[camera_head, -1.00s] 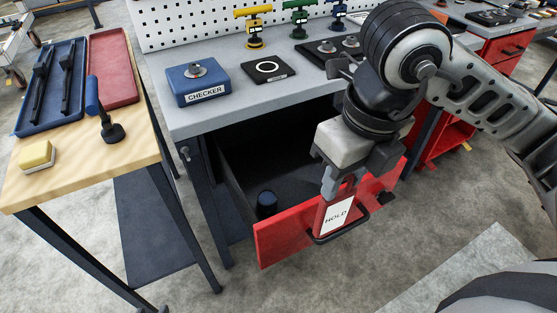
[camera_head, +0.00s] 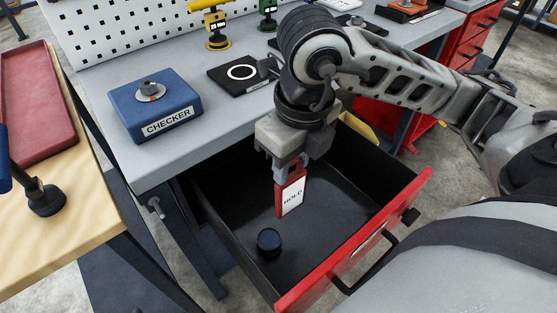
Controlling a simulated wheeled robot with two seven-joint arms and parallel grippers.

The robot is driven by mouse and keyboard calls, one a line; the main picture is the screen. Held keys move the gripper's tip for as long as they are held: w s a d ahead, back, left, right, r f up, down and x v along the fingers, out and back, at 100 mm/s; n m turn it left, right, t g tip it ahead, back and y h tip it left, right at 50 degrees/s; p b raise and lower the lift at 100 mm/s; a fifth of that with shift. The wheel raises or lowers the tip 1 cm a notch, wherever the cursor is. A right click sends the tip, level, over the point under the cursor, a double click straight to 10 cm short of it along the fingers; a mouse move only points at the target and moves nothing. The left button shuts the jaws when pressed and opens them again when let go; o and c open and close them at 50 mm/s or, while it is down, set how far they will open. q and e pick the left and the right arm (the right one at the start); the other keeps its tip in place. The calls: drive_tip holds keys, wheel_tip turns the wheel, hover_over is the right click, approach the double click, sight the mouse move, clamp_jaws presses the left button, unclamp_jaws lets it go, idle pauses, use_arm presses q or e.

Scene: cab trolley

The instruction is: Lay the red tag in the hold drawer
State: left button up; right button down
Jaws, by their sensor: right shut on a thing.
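The red tag (camera_head: 281,199) has a white label reading HOLD. My right gripper (camera_head: 288,167) is shut on its top end, and the tag hangs upright below the fingers. It hangs over the open hold drawer (camera_head: 335,178), which has a black inside and a red front panel. I cannot tell exactly how far the tag is above the drawer floor.
A blue CHECKER box (camera_head: 155,103) and a black pad with a white ring (camera_head: 241,73) are on the grey bench above the drawer. A wooden table with a red tray (camera_head: 38,105) stands at left. A yellow thing (camera_head: 359,127) shows near the drawer's back right.

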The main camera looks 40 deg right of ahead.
drive_tip(key=w+d+f, duration=0.4)
drive_tip(key=w+f, duration=0.7)
drive_tip(key=f, duration=0.1)
drive_tip(key=shift+d, duration=0.35)
drive_tip(key=shift+f, duration=0.2)
drive_tip(key=c, duration=1)
unclamp_jaws()
drive_tip(key=shift+r, duration=0.1)
wheel_tip(320, 180, up, 12)
drive_tip(key=s, duration=0.1)
